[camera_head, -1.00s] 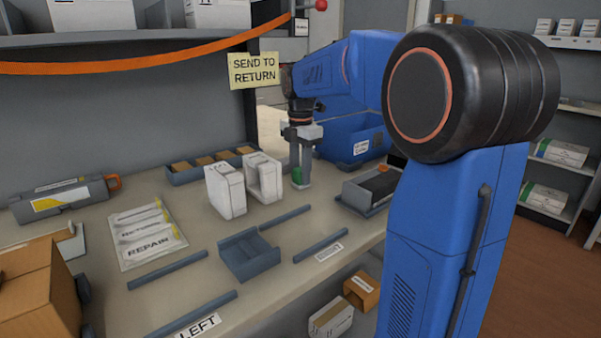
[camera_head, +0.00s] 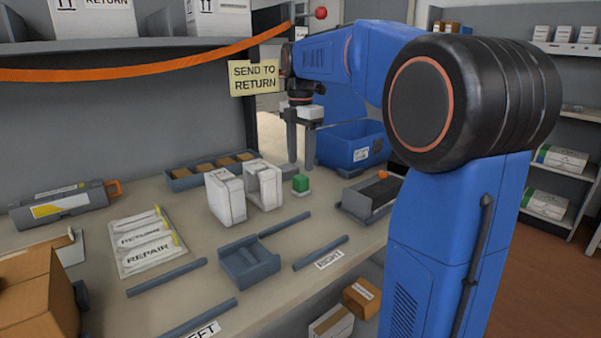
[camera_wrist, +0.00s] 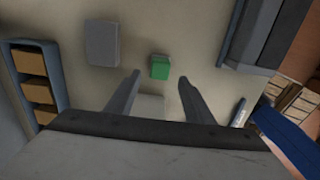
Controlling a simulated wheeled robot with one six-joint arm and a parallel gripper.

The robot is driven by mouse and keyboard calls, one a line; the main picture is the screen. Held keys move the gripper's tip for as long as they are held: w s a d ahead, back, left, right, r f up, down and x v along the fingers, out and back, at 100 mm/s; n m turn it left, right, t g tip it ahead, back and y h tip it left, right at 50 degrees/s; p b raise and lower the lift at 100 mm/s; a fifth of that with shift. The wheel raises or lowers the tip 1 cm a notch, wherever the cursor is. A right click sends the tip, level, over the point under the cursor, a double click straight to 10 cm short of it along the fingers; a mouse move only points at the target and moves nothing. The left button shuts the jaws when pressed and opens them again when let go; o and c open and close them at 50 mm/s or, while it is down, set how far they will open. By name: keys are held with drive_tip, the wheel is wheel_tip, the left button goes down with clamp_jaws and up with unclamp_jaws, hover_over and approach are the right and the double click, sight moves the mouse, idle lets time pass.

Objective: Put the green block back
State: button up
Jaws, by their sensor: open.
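The small green block (camera_head: 301,183) stands on the bench to the right of two white upright cartons (camera_head: 264,185), with a small pale patch at its base. It also shows in the wrist view (camera_wrist: 160,68), beyond the fingertips and between their lines. My gripper (camera_head: 300,163) is open and empty, its fingers apart, just behind and above the block in the head view. The fingers look clear of the block.
A grey tray with brown boxes (camera_head: 210,170) lies behind the cartons. A blue bin (camera_head: 350,146) stands behind right, and a dark grey unit (camera_head: 371,196) sits right of the block. A grey cradle (camera_head: 249,261) and low rails lie in front. An orange strap (camera_head: 150,69) hangs above.

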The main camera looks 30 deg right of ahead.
sight(301, 176)
drive_tip(key=shift+r, duration=2.55)
